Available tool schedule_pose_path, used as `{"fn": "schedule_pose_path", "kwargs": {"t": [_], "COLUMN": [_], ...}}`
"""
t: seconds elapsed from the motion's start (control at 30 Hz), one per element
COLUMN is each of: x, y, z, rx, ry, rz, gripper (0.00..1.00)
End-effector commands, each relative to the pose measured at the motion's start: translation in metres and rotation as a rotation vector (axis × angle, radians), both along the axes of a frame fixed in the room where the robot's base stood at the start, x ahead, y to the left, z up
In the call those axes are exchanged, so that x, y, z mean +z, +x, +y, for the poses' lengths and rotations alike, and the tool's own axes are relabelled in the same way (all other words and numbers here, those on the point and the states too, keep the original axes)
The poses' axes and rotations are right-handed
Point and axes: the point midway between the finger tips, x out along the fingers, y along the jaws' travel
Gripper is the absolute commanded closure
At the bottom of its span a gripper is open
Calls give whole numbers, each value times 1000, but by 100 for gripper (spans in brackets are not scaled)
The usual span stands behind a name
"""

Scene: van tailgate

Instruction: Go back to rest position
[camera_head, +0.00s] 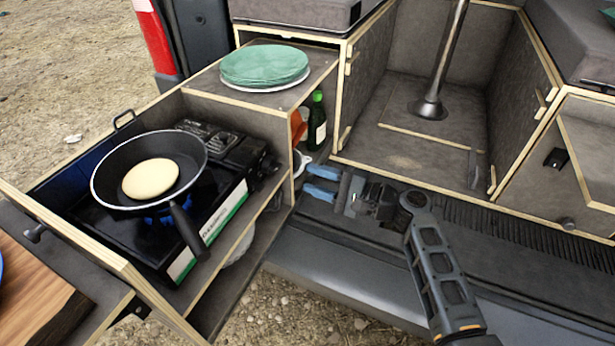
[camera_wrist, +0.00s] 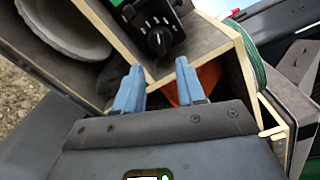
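My gripper (camera_head: 321,182) is at the middle of the head view, beside the open drawer unit and in front of the shelf opening. Its two blue fingers stand apart with nothing between them. In the wrist view the gripper (camera_wrist: 158,88) also shows open, with the stove's black knob beyond the fingertips. An orange thing (camera_wrist: 205,82) shows behind the right finger in the wrist view. My arm reaches from the lower right of the head view.
A pan (camera_head: 118,190) with a pancake (camera_head: 150,178) sits on the gas stove (camera_head: 209,228); a blue flame shows below. Green plates (camera_head: 265,64) stand on the shelf top. A green bottle (camera_head: 317,122) is in the shelf. A metal post (camera_head: 446,60) rises from the compartment.

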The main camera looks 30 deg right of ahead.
Motion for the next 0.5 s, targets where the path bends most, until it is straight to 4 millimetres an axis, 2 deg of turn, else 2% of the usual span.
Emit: {"fn": "schedule_pose_path", "kwargs": {"t": [0.5], "x": [-3], "y": [-2], "z": [1], "rx": [-3], "ry": [-6], "rz": [4], "gripper": [61]}}
